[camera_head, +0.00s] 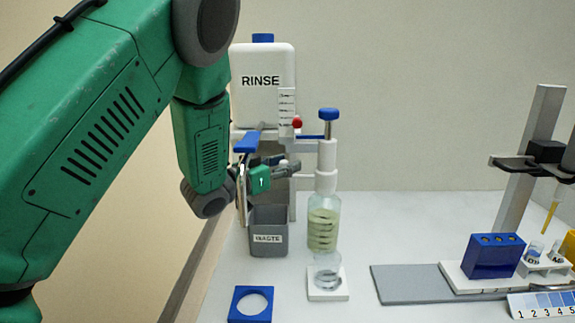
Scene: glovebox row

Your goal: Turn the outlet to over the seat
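My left arm comes in from the left. Its gripper (266,172) is in front of the RINSE stand, above the grey WASTE bin; whether its fingers are open or shut is unclear. A clear bottle (323,222) with pale green contents carries a white dispenser head with a blue-capped plunger (328,115). A blue outlet tube (309,137) runs left from that head toward the RINSE stand; its end is partly hidden. A small glass beaker (327,270) stands on a white square seat (328,293) in front of the bottle. My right gripper is not visible.
The white RINSE tank (262,85) stands at the back, with the grey WASTE bin (268,243) below. A blue square with a round opening (250,304) lies front left. A grey mat (408,284), blue block (494,255) and pipette stand (530,160) are at right.

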